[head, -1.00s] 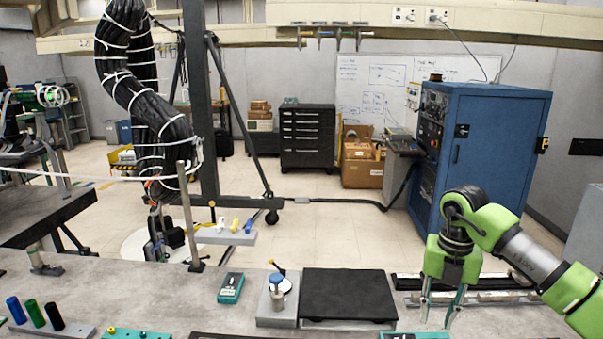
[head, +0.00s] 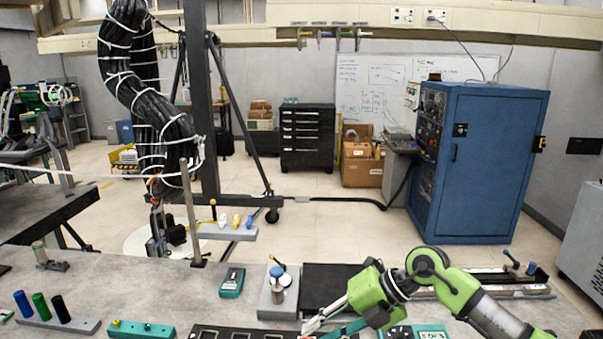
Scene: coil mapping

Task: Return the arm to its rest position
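My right arm comes in from the lower right, with green links and a green gripper body. Its gripper (head: 314,334) points left and down over the front of the workbench (head: 130,282). The two fingers are apart, one pale grey and one teal, with dark panel between them. I see nothing held between them, though the tips are close to the bottom edge. The gripper partly hides a flat black plate (head: 328,275) and a black slotted panel (head: 240,333). My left arm and gripper are not in view.
A grey block with a blue-topped part (head: 277,284) stands left of the gripper. A teal meter (head: 232,283), a coloured-peg rack (head: 60,323) and an upright post (head: 192,215) are on the bench. A teal device (head: 432,332) lies under the arm.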

